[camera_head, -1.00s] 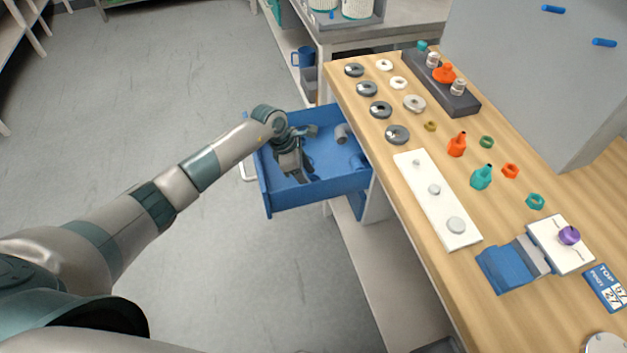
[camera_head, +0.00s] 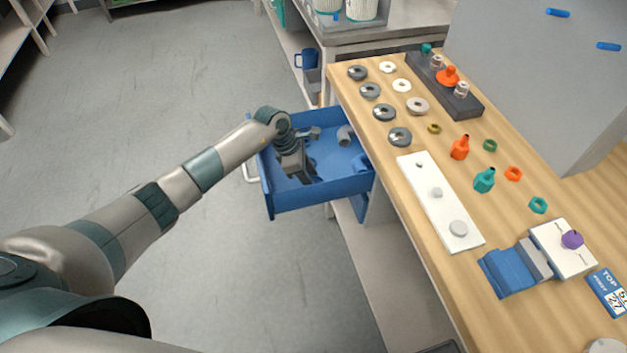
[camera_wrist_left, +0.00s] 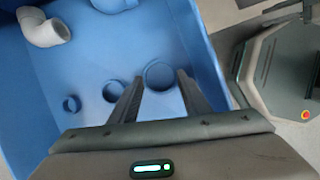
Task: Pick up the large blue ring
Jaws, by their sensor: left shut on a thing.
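The large blue ring (camera_wrist_left: 160,88) is in the open blue drawer (camera_head: 320,194), the largest of several blue rings in a row in the left wrist view. My left gripper (camera_head: 307,178) reaches down into the drawer. In the left wrist view its fingers (camera_wrist_left: 160,77) are on either side of the large ring, shut on it. The ring appears to be at the drawer floor; I cannot tell whether it touches it. In the head view the arm and gripper hide the ring. My right gripper is not in view.
A medium ring (camera_wrist_left: 114,91) and a small ring (camera_wrist_left: 70,103) lie to the left. A grey pipe elbow (camera_wrist_left: 46,29) and another blue part (camera_wrist_left: 115,3) are farther into the drawer. A wooden bench (camera_head: 440,215) with several parts stands at right.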

